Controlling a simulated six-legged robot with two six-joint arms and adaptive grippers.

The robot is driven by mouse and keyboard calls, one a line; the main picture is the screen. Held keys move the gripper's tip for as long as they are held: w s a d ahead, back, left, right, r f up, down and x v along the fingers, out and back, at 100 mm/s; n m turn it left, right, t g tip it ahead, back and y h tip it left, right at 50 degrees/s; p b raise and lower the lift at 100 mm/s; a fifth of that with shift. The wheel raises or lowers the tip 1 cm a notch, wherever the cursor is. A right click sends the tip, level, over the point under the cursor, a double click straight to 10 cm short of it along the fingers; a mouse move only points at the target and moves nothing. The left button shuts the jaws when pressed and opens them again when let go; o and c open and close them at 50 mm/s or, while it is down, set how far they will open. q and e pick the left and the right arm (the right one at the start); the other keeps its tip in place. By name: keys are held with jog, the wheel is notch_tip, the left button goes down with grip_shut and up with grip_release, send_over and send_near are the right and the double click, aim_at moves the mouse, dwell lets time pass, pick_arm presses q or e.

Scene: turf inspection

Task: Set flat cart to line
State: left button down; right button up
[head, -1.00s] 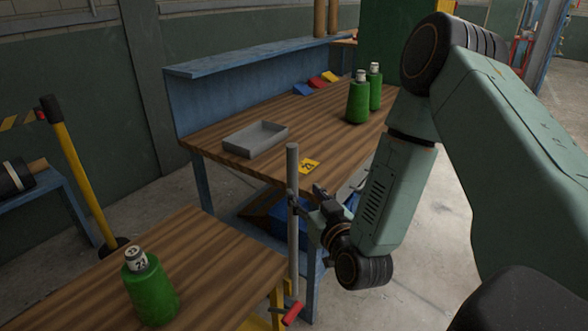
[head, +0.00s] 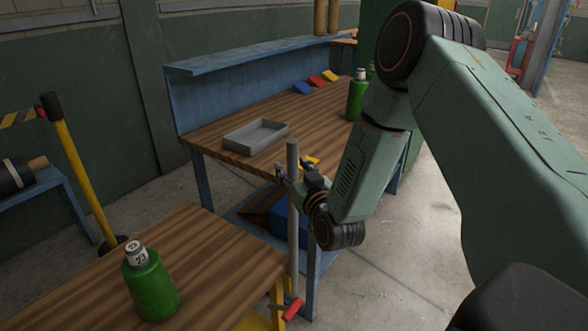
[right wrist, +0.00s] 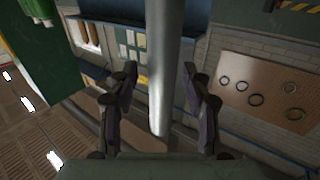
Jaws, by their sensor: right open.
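A wood-topped platform with a yellow frame (head: 190,258) fills the lower left of the head view; I cannot tell for sure that it is the flat cart. A grey upright pole (head: 293,235) stands at its right corner, with a red handle (head: 292,309) low beside it. My right gripper (head: 290,180) is at the upper part of the pole. In the right wrist view the pole (right wrist: 160,100) passes between the open fingers of my right gripper (right wrist: 160,75), with gaps visible on both sides. My left gripper is out of view. No floor line can be made out.
A green bottle (head: 151,288) stands on the platform. Behind is a blue workbench (head: 215,147) with a grey tray (head: 256,137), coloured cards (head: 317,81) and another green bottle (head: 355,100). A yellow post (head: 78,170) stands at left. Concrete floor is clear at right.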

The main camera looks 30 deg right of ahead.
jog(key=shift+w, duration=0.1)
jog(key=shift+c, duration=0.4)
jog(key=shift+a, duration=0.2)
jog(key=c, duration=0.3)
jog(key=shift+d, duration=0.15)
jog(key=c, duration=0.5)
grip_shut()
